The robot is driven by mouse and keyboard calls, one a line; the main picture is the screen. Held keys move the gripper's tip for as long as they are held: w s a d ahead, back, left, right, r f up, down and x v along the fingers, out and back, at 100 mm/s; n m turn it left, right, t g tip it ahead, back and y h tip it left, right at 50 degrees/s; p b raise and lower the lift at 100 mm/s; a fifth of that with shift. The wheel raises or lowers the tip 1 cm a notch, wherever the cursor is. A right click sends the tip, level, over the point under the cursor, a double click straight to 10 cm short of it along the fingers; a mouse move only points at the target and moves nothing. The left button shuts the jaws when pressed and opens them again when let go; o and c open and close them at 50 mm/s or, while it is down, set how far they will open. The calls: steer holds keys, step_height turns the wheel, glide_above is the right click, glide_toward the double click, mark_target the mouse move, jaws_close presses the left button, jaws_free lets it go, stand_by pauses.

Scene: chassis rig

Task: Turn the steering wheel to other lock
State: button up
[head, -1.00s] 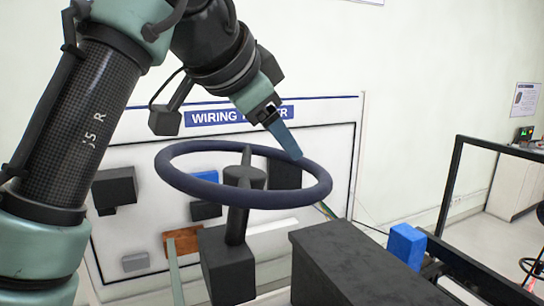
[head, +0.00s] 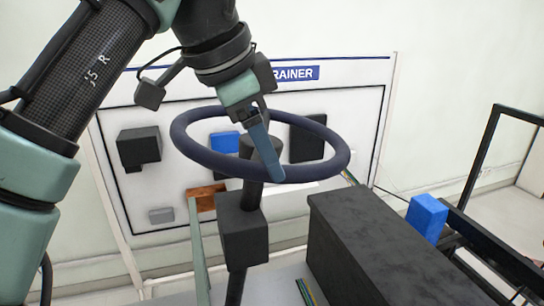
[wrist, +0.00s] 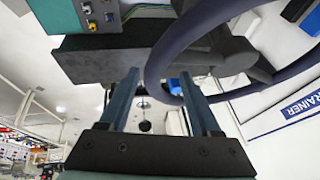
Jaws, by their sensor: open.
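The steering wheel, a dark blue-grey ring (head: 193,155), sits tilted on a dark column (head: 243,225) in the head view. My gripper (head: 272,172) points down over the wheel, and a blue finger overlaps the near rim, right of the hub. In the wrist view my gripper (wrist: 160,88) is open, with its two blue fingers apart. The rim (wrist: 153,70) curves through the space seen between the fingers and runs behind the right one. I cannot tell whether it touches a finger. The hub is partly hidden by my gripper in the head view.
A white panel lettered "RAINER" (head: 345,100) stands behind the wheel, with black and blue blocks on it. A large black box (head: 365,250) is right of the column. A blue block (head: 427,217) and a dark frame (head: 490,150) stand further right.

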steer(key=shift+x, duration=1.4)
steer(key=shift+c, duration=0.2)
jaws_close()
